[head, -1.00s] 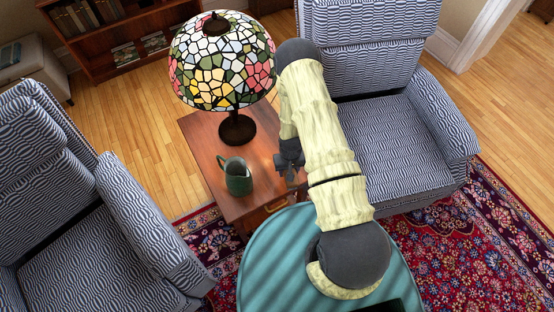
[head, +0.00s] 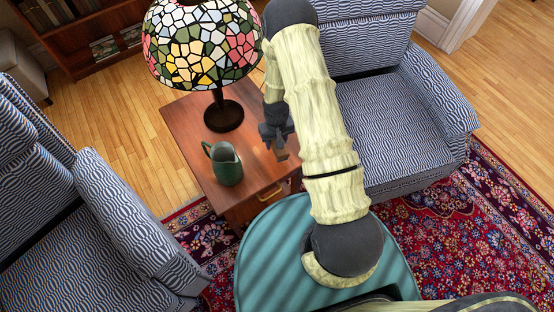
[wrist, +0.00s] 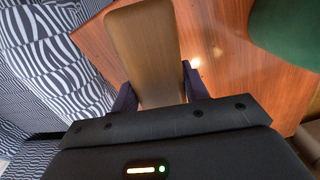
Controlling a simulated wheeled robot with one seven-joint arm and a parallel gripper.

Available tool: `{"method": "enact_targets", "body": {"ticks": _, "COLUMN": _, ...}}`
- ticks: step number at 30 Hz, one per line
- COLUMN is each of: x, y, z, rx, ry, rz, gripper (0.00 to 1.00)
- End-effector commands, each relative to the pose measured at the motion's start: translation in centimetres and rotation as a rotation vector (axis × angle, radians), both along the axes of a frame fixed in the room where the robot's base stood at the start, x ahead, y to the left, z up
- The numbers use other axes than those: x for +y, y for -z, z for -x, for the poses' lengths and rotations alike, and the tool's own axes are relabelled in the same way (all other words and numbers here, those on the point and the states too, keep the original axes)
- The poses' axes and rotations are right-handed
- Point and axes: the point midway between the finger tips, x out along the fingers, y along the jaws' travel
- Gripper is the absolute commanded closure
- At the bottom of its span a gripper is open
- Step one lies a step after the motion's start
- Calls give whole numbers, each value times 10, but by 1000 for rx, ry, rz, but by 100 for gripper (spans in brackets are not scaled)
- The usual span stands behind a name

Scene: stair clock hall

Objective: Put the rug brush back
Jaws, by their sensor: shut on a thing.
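The rug brush (wrist: 143,48) shows in the wrist view as a flat, light-brown wooden piece, held between the two dark fingers of my gripper (wrist: 158,92). Its bristles are not visible. In the head view my gripper (head: 279,140) is over the right side of the wooden side table (head: 186,122), with only a small brown bit of the brush (head: 281,154) showing below it. The brush appears to be above the tabletop, but the gap is hard to judge. My arm hides part of the table's right side.
A green pitcher (head: 227,165) stands on the table, left of my gripper. A stained-glass lamp (head: 222,115) stands behind it. Patterned armchairs flank the table, left (head: 130,215) and right (head: 385,130). The table's front has a drawer with a brass handle (head: 270,193).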

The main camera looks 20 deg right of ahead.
Motion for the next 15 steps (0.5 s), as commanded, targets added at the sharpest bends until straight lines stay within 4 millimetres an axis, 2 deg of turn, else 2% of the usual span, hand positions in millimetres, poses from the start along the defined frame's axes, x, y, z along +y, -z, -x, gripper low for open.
{"method": "enact_targets", "body": {"ticks": 1, "x": 0, "y": 7, "z": -5, "rx": -7, "ry": -11, "rz": -2, "gripper": 80}}
{"method": "enact_targets", "body": {"ticks": 9, "x": -1, "y": -10, "z": -15, "rx": -7, "ry": -82, "rz": -2, "gripper": 80}}
{"method": "enact_targets", "body": {"ticks": 15, "x": -2, "y": -22, "z": -14, "rx": -6, "ry": -135, "rz": 0, "gripper": 80}}
